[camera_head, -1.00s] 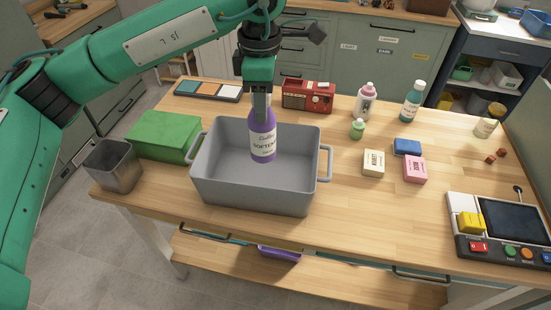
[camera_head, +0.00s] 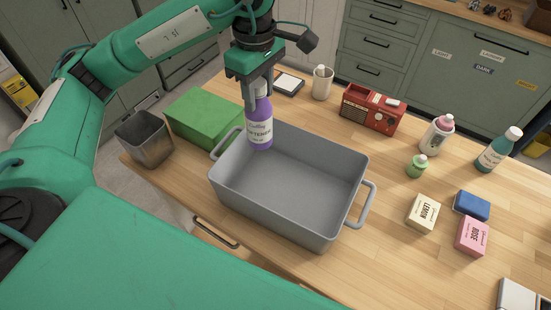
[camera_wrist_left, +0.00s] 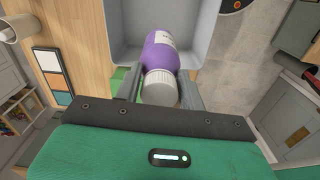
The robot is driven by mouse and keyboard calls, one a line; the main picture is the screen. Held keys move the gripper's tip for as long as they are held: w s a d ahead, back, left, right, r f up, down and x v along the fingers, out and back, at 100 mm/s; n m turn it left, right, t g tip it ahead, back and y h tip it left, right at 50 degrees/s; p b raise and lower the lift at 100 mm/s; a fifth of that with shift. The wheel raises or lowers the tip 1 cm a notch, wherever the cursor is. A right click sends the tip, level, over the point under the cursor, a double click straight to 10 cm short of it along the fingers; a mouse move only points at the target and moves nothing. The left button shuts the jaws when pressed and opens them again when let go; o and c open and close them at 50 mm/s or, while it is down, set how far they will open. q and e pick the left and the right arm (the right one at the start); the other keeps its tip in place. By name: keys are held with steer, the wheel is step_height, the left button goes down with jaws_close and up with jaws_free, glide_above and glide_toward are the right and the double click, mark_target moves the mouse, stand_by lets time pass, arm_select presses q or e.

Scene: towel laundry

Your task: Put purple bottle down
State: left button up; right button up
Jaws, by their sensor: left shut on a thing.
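My left gripper (camera_head: 258,92) is shut on the purple bottle (camera_head: 261,107), gripping it near the top. The bottle hangs upright with a white label reading "softener" in part. In the head view it overlaps the far left corner of the grey tub (camera_head: 290,205); I cannot tell whether its base touches the tub floor. In the left wrist view the purple bottle (camera_wrist_left: 160,52) and its pale ribbed cap lie between the fingers (camera_wrist_left: 160,85), with the grey tub (camera_wrist_left: 125,40) around it. My right gripper is not in view.
A green box (camera_head: 203,115) and a metal bin (camera_head: 147,140) stand left of the tub. A red radio (camera_head: 368,110) stands behind it. Soap boxes (camera_head: 423,213) and small bottles (camera_head: 437,135) stand to the right. The tub is otherwise empty.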

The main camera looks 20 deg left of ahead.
mark_target(262, 137)
arm_select(q)
step_height(262, 137, down, 14)
steer(key=shift+r+p, duration=0.15)
steer(key=shift+p, duration=1.1)
step_height(262, 137, down, 4)
steer(key=shift+f+p, duration=0.1)
steer(key=shift+p, duration=0.45)
steer(key=shift+f, duration=0.1)
steer(key=o, duration=1.2)
